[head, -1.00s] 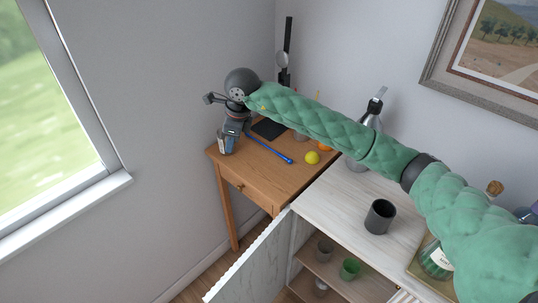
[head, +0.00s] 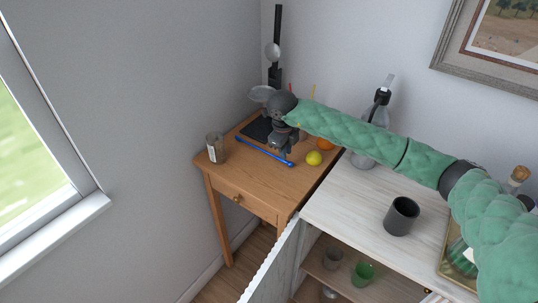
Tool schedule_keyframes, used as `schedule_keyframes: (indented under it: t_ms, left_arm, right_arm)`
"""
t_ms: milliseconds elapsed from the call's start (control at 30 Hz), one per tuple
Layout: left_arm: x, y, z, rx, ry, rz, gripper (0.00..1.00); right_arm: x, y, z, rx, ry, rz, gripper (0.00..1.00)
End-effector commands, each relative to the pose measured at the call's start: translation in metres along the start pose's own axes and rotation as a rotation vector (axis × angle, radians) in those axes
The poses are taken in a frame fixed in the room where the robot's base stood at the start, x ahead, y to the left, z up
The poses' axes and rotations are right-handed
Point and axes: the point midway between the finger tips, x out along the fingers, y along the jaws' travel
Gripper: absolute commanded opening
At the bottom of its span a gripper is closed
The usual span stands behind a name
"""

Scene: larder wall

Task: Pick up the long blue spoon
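The long blue spoon (head: 255,147) lies slantwise on the small wooden table (head: 240,172). My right arm reaches in from the right, and its gripper (head: 283,153) points down at the spoon's right part. The gripper covers a piece of the spoon, and the spoon's right end shows just beyond it. I cannot tell whether the fingers touch the spoon or how far apart they are. My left gripper is not in view.
A yellow lemon (head: 314,158) and an orange (head: 325,143) sit right of the gripper. A glass jar (head: 215,148) stands at the table's left edge. A kitchen scale (head: 257,130) is behind the spoon. A dark cup (head: 401,216) stands on the white cabinet (head: 345,205).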

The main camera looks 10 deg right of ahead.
Motion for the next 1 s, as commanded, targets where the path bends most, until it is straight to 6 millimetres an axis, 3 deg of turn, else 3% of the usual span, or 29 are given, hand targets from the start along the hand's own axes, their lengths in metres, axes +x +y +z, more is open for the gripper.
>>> schedule_keyframes:
  t_ms: [300,533,667,1000]
  left_arm:
    - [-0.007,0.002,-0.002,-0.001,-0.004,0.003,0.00]
    - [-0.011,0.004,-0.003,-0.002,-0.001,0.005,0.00]
    - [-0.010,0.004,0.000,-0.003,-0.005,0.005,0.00]
    - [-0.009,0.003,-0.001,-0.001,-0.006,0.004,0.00]
  right_arm:
    - [0.040,0.000,0.005,-0.001,0.000,0.001,0.17]
    - [0.042,-0.001,0.005,-0.001,0.000,0.000,0.17]
    - [0.042,-0.001,0.005,-0.002,0.000,0.000,0.00]
    - [0.039,-0.001,0.005,-0.002,-0.001,0.000,0.00]
